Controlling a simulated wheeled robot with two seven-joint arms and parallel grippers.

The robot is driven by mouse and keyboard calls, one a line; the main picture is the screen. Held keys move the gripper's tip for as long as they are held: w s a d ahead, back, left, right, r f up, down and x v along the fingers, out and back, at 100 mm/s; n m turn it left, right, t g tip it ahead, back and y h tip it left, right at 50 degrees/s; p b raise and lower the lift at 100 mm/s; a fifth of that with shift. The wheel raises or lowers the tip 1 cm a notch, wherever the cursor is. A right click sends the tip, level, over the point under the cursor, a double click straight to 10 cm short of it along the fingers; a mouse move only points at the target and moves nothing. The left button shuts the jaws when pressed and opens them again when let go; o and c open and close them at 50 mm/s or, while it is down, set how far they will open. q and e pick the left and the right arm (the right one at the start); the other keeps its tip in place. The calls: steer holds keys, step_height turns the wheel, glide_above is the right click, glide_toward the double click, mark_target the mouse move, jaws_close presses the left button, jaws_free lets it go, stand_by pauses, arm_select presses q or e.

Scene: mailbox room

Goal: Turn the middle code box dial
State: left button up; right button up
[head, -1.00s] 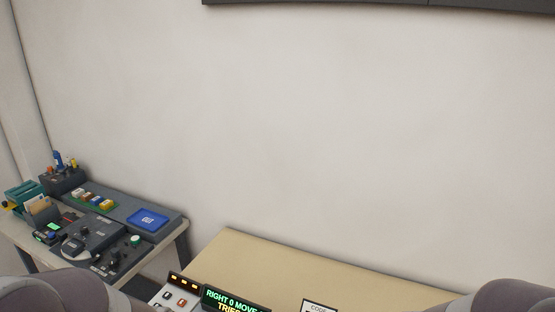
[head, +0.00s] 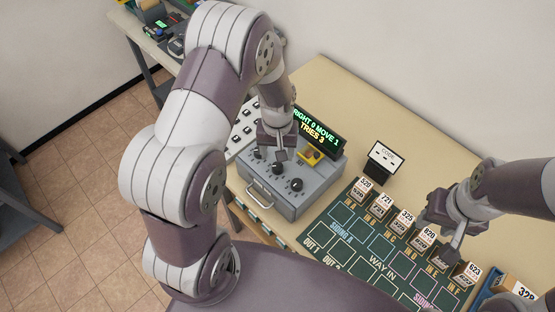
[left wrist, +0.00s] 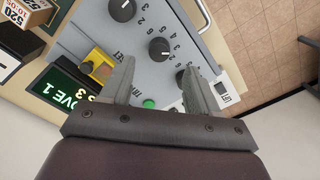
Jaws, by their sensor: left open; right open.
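The grey code box (head: 285,195) stands on the table's left part with three black dials in a slanted row. The middle code box dial (head: 277,169) sits just below my left gripper (head: 281,152) in the head view. In the left wrist view the middle dial (left wrist: 160,48) shows between the open fingertips of my left gripper (left wrist: 157,66); I cannot tell whether they touch it. One outer dial (left wrist: 123,9) lies beyond the fingers; the other (left wrist: 182,76) is partly hidden by a finger. My right gripper (head: 441,236) is open over the numbered blocks at right.
The green display (head: 316,131) behind the dials reads "RIGHT 0 MOVE 1 TRIES 3". A yellow-framed switch (head: 312,154) is beside the dials. A code card (head: 385,162) stands behind a dark board (head: 375,245) with numbered blocks. A handle (head: 258,192) fronts the box.

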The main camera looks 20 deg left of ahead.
mark_target(278, 166)
arm_select(q)
step_height(278, 166, down, 6)
steer(key=shift+w+r+p, duration=0.15)
steer(key=shift+r+p, duration=0.05)
steer(key=shift+p, duration=0.3)
steer(key=shift+f, duration=0.6)
steer(key=c, duration=1)
steer(key=shift+c, duration=0.2)
